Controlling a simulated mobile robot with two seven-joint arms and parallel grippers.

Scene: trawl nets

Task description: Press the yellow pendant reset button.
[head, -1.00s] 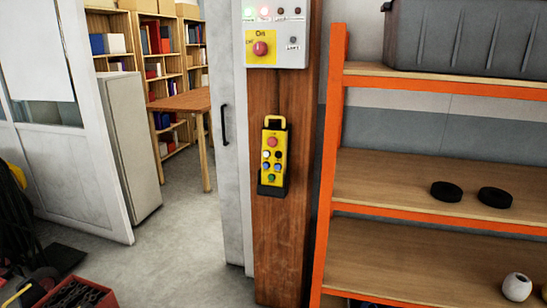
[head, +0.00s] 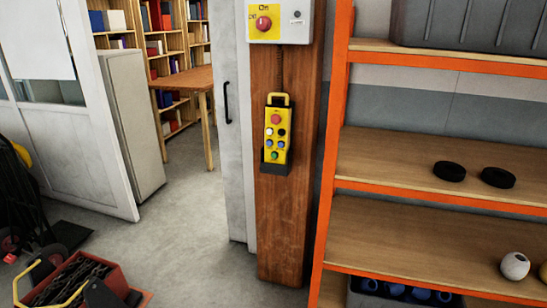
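The yellow pendant (head: 264,138) hangs upright on a wooden post, in a dark holder (head: 274,169) at its lower end. A cable runs up from it toward a control box. Its face carries a red button (head: 276,119) at the top, a white one (head: 269,131) beside a black one (head: 281,132), two bluish ones (head: 269,143) below, and a green one (head: 275,155) at the bottom. I cannot make out a separate yellow button or any labels at this size. Neither of my grippers is in view.
The control box (head: 290,30) with a red knob is above on the post (head: 283,220). Orange-framed shelving (head: 333,130) stands close at the right, holding black discs (head: 449,171). A red crate (head: 117,277) is on the floor at lower left. The floor (head: 195,235) before the post's left is clear.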

